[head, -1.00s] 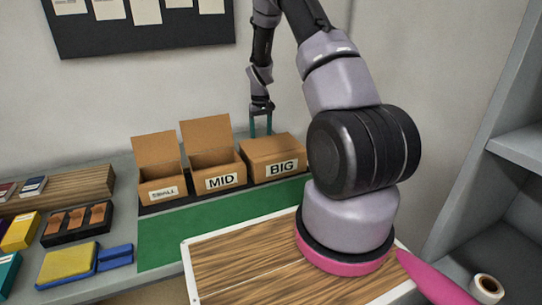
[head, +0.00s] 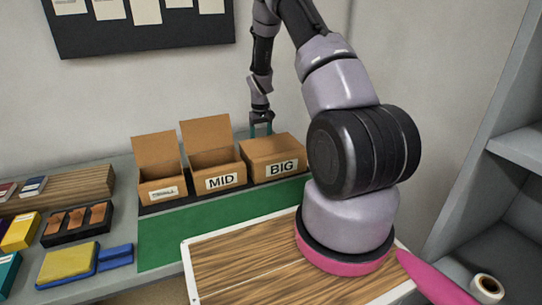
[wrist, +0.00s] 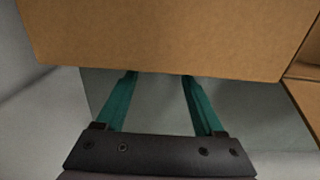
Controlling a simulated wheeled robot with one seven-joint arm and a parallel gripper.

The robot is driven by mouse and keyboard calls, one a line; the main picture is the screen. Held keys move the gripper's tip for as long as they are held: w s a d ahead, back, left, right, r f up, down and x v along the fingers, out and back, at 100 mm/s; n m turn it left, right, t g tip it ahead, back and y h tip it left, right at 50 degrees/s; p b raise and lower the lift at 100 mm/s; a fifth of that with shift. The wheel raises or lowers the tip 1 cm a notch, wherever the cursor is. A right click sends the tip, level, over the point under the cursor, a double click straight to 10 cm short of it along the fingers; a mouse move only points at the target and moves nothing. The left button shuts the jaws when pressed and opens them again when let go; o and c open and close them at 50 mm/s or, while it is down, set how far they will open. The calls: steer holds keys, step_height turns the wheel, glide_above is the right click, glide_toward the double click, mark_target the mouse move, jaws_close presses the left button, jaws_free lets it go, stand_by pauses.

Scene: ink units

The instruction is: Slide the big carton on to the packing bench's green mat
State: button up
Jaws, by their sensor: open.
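The big carton (head: 275,148) is a closed brown box with a BIG label on its front. In the head view it stands at the right end of a row of cartons, on a dark strip behind the green mat (head: 200,225). My gripper (head: 262,131) is behind the big carton, pointing down, its teal fingertips hidden by it. In the wrist view my gripper (wrist: 158,78) is open with nothing between the fingers, and a brown carton wall (wrist: 165,38) fills the top. I cannot tell whether the fingers touch it.
The mid carton (head: 212,160) and small carton (head: 160,175) stand left of the big one with lids raised. The mat is bare. A wood-topped surface (head: 235,265) lies in front. Wallets, a yellow sponge-like block (head: 68,262) and boxes lie at the left. Wall stands behind the bench.

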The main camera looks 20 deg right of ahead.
mark_target(272, 156)
steer(key=shift+s+f, duration=0.1)
steer(key=shift+s, duration=0.05)
steer(key=shift+s, duration=10.5)
steer(key=shift+w, duration=0.1)
steer(key=shift+w, duration=0.55)
step_height(272, 156, up, 7)
